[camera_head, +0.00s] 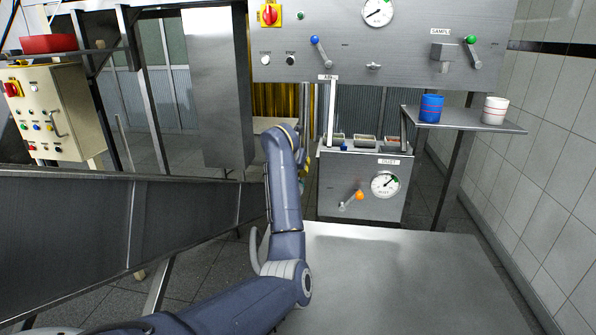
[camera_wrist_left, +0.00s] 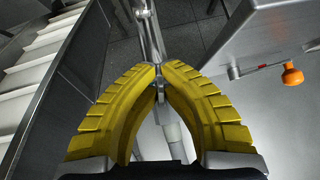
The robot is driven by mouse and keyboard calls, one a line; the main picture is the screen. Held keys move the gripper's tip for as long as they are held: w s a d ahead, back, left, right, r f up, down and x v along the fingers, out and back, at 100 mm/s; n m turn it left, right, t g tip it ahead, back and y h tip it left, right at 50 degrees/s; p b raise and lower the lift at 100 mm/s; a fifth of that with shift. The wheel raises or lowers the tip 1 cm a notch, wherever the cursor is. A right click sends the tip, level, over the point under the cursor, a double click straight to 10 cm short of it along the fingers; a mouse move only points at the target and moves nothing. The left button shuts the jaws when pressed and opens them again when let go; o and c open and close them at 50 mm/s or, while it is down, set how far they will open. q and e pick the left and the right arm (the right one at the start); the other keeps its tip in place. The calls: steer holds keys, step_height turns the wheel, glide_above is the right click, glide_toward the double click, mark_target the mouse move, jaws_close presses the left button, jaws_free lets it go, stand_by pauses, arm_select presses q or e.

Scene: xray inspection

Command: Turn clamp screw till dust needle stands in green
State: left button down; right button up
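The dust gauge (camera_head: 385,184) is a round white dial on the grey box under a DUST label. It has a green patch at its upper right; the needle is too small to read surely. The clamp screw's crank with its orange knob (camera_head: 359,195) is left of and below the dial. The orange knob also shows at the right of the left wrist view (camera_wrist_left: 292,74). My left gripper (camera_wrist_left: 159,68) has yellow ribbed fingers with their tips together, holding nothing I can see. It is apart from the knob, to its left. In the head view my arm mostly hides it.
A bare metal table (camera_head: 400,265) lies in front of the dust box. A shelf (camera_head: 465,119) at the right holds a blue cup (camera_head: 431,107) and a white cup (camera_head: 495,110). A metal chute (camera_head: 130,225) fills the left. Small trays sit on the dust box's top.

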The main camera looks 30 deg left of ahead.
arm_select(q)
steer(key=shift+d+f+m+h, duration=0.1)
steer(key=shift+f+m+h, duration=0.2)
steer(key=shift+f+h, duration=0.15)
steer(key=c, duration=1.6)
jaws_free()
steer(key=shift+c, duration=0.2)
steer(key=shift+o, duration=0.4)
steer(key=shift+r, duration=0.25)
steer(key=v, duration=1.2)
steer(key=shift+d+f, duration=0.1)
steer(key=shift+y, duration=0.25)
